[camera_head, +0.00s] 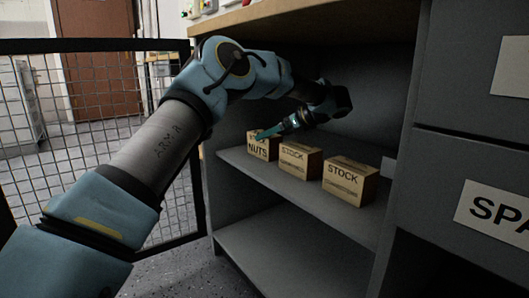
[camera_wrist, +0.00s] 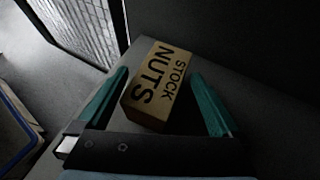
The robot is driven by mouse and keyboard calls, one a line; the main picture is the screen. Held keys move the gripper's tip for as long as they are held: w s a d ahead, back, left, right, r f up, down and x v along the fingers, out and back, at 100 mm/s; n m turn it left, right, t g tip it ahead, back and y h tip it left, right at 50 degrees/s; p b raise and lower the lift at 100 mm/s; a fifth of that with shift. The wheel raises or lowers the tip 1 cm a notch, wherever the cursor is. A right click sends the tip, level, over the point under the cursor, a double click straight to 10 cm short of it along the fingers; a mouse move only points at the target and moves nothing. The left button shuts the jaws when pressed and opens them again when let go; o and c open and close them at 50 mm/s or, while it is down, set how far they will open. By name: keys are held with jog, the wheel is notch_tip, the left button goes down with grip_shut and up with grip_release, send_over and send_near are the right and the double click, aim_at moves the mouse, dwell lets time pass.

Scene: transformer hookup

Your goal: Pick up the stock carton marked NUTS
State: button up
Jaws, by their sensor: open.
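The brown stock carton marked NUTS (camera_head: 259,149) stands at the left end of the grey shelf (camera_head: 320,203). In the wrist view the NUTS carton (camera_wrist: 158,84) shows its STOCK NUTS label, turned sideways. My gripper (camera_head: 262,134) reaches in over the shelf to this carton. In the wrist view my gripper (camera_wrist: 160,88) is open, with one teal finger on each side of the carton. The carton lies between the fingers, with a visible gap on the right; contact on the left cannot be told. In the head view a finger hides part of the carton's top.
Two more stock cartons stand to the right on the same shelf, a middle carton (camera_head: 299,159) and a right carton (camera_head: 349,180). A wire mesh fence (camera_head: 100,110) stands left. The lower shelf (camera_head: 290,250) looks empty.

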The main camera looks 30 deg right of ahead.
jog(key=shift+c, duration=0.2)
jog(key=shift+f, duration=0.15)
grip_shut()
dwell(0.5)
